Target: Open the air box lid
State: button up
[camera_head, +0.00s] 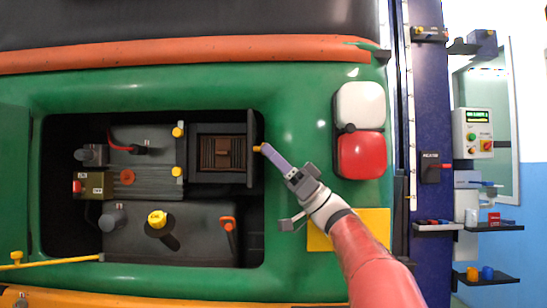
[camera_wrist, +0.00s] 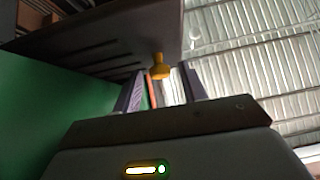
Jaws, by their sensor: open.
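The air box (camera_head: 193,179) is a dark square box in the green vehicle's recess, with a brown slatted insert (camera_head: 208,153) visible inside. Its black lid (camera_head: 254,172) stands swung out at the box's right side, seen nearly edge-on. A yellow knob (camera_head: 257,149) sits on the lid's outer side. In the wrist view, the lid (camera_wrist: 90,45) is a dark slotted panel across the top, with the knob (camera_wrist: 160,69) hanging near the fingertips. My gripper (camera_head: 268,151) is open, its purple fingers at the knob from the right. In the wrist view, the fingers (camera_wrist: 162,76) flank the knob; contact is unclear.
A white and red lamp (camera_head: 361,153) is right of the recess, above my arm. A yellow bar (camera_head: 62,262) crosses the lower left. Shelves (camera_head: 487,279) stand far right.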

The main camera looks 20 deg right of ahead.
jog(key=b+v, duration=0.2)
jog(key=v, duration=0.5)
jog(key=shift+d+f, duration=0.25)
jog(key=shift+s, duration=0.1)
dwell(0.4)
